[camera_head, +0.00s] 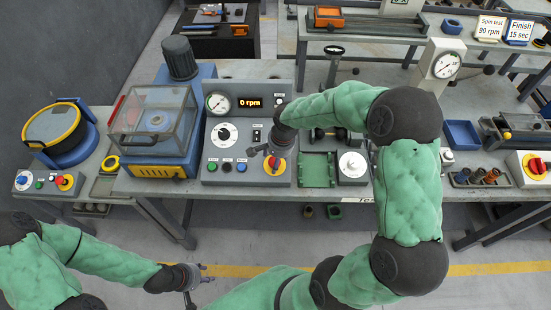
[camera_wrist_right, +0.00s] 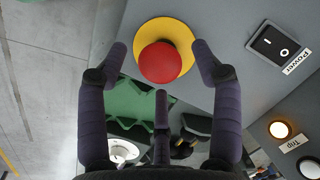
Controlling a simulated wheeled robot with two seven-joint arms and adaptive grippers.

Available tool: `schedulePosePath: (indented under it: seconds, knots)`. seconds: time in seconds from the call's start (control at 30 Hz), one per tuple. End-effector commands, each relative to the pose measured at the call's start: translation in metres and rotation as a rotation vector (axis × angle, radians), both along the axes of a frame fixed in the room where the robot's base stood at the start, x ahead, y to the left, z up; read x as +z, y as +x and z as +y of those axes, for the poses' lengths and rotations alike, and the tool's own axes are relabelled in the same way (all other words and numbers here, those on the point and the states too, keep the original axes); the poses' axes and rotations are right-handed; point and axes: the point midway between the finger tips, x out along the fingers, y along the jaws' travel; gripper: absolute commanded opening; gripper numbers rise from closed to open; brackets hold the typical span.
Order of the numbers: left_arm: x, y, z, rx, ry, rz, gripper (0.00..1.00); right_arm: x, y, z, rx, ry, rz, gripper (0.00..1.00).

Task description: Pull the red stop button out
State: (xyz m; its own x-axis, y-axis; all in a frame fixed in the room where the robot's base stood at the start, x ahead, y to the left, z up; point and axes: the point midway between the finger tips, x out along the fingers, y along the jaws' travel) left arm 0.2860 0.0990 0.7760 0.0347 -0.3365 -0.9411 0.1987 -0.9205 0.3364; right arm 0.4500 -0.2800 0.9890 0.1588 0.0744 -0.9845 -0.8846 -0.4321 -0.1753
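The red stop button (camera_wrist_right: 160,62) sits on a yellow disc (camera_wrist_right: 182,32) on the grey control panel. In the head view the button (camera_head: 276,162) is at the panel's lower right, partly behind my right gripper (camera_head: 264,151). In the right wrist view my right gripper (camera_wrist_right: 160,65) is open, with one finger on each side of the button and visible gaps to it. A third, middle finger lies below the button. My left gripper (camera_head: 203,284) is open and empty, low in front of the bench.
The panel has a display reading 0 rpm (camera_head: 250,102), a dial (camera_head: 227,134), and a power switch (camera_wrist_right: 272,44). A clear-lidded machine (camera_head: 152,115) stands to its left. Another red button (camera_head: 64,181) is on the far-left box. A green fixture (camera_head: 317,170) lies right of the panel.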

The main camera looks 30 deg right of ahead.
Motion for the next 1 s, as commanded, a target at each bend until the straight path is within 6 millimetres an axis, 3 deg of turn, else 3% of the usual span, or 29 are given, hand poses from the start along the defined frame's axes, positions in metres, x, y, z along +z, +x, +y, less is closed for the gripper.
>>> schedulePosePath:
  seconds: [0.33,0.8,1.0]
  knots:
    - [0.0,0.0,0.0,0.0,0.0,0.0,0.4,0.01,-0.001,-0.001,-0.001,0.001,-0.001,0.66]
    - [0.0,0.0,0.0,0.0,0.0,0.0,0.4,0.094,-0.015,-0.007,0.001,0.0,-0.003,0.66]
    - [0.0,0.0,0.0,0.0,0.0,0.0,0.4,0.113,-0.018,-0.009,0.0,0.0,0.001,0.66]
